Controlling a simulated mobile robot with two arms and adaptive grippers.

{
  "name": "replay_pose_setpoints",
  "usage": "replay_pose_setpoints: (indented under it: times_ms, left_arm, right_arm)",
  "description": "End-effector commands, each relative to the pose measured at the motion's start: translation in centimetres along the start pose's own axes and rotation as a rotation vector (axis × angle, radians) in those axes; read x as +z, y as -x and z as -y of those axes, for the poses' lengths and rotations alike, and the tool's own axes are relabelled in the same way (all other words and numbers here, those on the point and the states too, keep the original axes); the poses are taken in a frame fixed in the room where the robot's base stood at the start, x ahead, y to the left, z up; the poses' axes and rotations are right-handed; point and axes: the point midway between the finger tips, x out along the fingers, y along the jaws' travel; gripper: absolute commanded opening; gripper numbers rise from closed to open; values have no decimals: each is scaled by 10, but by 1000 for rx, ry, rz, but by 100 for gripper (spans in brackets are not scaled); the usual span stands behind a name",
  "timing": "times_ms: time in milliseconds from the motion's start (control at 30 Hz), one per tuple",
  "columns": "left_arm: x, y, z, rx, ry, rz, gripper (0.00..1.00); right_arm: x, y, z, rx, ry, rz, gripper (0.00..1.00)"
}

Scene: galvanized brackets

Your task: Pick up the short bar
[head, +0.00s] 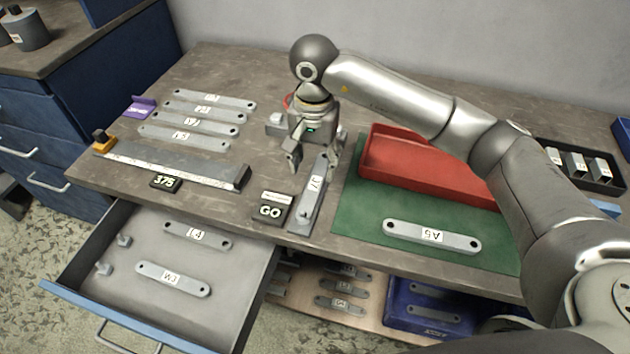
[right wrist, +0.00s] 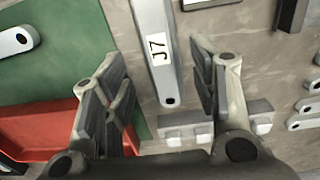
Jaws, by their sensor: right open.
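Several grey bars with white labels are in view, and none is marked as short. The J7 bar (head: 308,201) lies on the table, pointing away from the front edge; it also shows in the right wrist view (right wrist: 156,75). My right gripper (head: 314,160) is open above its far end. In the right wrist view the fingers (right wrist: 158,75) stand either side of the bar, apart from it. The A5 bar (head: 405,232) lies on the green mat (head: 350,215). In the open drawer (head: 130,300) lie a W3 bar (head: 155,276) and a shorter-looking bar (head: 218,242). My left gripper is not in view.
More bars (head: 215,99) lie in a row at the table's left. A long metal ruler-like strip (head: 170,163), a 375 tag (head: 165,182) and a GO block (head: 271,207) are near the front. A red tray (head: 440,183) stands on the mat. A lower shelf holds bars and a blue bin (head: 395,320).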

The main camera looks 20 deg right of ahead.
Motion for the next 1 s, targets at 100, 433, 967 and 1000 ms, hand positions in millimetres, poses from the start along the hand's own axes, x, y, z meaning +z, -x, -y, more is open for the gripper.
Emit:
replay_pose_setpoints:
  times_ms: [100,433,967,1000]
  left_arm:
    - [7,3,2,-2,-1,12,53]
    - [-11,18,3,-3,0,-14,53]
    - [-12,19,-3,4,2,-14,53]
    - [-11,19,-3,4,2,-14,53]
  right_arm:
    - [0,-6,-1,1,-2,0,54]
    - [3,-46,-2,2,-2,3,54]
    - [2,-56,-2,0,-1,-1,30]
    - [2,-56,-2,0,-1,-1,25]
